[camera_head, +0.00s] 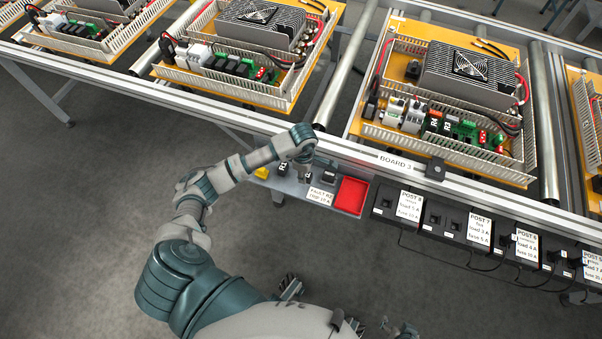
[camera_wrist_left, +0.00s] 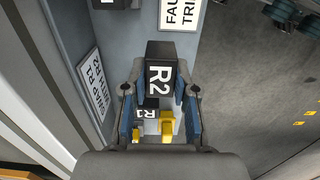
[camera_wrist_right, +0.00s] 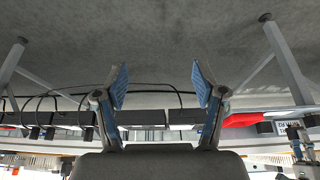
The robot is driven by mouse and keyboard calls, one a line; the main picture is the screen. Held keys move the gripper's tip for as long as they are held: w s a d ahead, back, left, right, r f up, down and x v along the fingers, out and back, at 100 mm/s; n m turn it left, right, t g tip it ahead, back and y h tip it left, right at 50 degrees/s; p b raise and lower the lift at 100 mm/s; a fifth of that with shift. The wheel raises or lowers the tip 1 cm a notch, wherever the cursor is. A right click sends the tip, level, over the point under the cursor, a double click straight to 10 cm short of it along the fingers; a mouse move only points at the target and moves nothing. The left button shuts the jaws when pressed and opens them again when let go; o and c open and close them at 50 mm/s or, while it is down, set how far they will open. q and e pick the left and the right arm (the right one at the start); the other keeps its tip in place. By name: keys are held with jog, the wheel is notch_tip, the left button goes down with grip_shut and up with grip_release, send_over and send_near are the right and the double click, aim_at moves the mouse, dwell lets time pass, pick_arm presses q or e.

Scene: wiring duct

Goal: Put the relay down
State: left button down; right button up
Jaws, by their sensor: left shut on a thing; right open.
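A black relay labelled R2 (camera_wrist_left: 160,77) is between the blue-padded fingers of my left gripper (camera_wrist_left: 159,85), which is shut on it. In the head view my left gripper (camera_head: 307,173) hangs at the grey shelf below the rail. I cannot tell whether R2 touches the shelf. A second dark block labelled R1 (camera_wrist_left: 147,113) shows beyond R2 in the left wrist view, close to yellow pieces (camera_wrist_left: 166,124). My right gripper (camera_wrist_right: 161,82) is open and empty, with bare floor and the bench edge behind it.
A red tray (camera_head: 351,195) and a "FAULT" label (camera_head: 321,196) are right of my left gripper. A swap label (camera_wrist_left: 93,85) is beside the relays. Board 3 (camera_head: 522,183) lies on the conveyor behind. Black posts (camera_head: 383,201) line the front right.

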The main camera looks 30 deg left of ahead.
pick_arm(q)
jog(key=shift+w+a+f, duration=0.1)
jog(key=shift+w+a, duration=0.15)
jog(key=shift+a, duration=0.3)
jog(key=shift+w+a+f, duration=0.1)
jog(key=shift+w+a, duration=0.1)
jog(key=shift+a, duration=0.3)
notch_tip(320, 180, down, 3)
jog(key=shift+d+r+b, duration=0.1)
jog(key=shift+d+b, duration=0.05)
jog(key=shift+b, duration=0.35)
jog(key=shift+f, duration=0.25)
pick_arm(e)
jog(key=w, duration=0.1)
jog(key=w+t, duration=0.1)
jog(key=w+a+t, duration=0.1)
jog(key=w, duration=0.1)
jog(key=shift+r+y, duration=0.3)
jog(key=shift+a, duration=0.1)
pick_arm(q)
jog(key=c, duration=0.9)
grip_release()
jog(key=shift+a+f, duration=0.1)
jog(key=shift+a, duration=0.1)
pick_arm(e)
jog(key=shift+w+a, duration=0.1)
pick_arm(q)
jog(key=shift+d, duration=0.1)
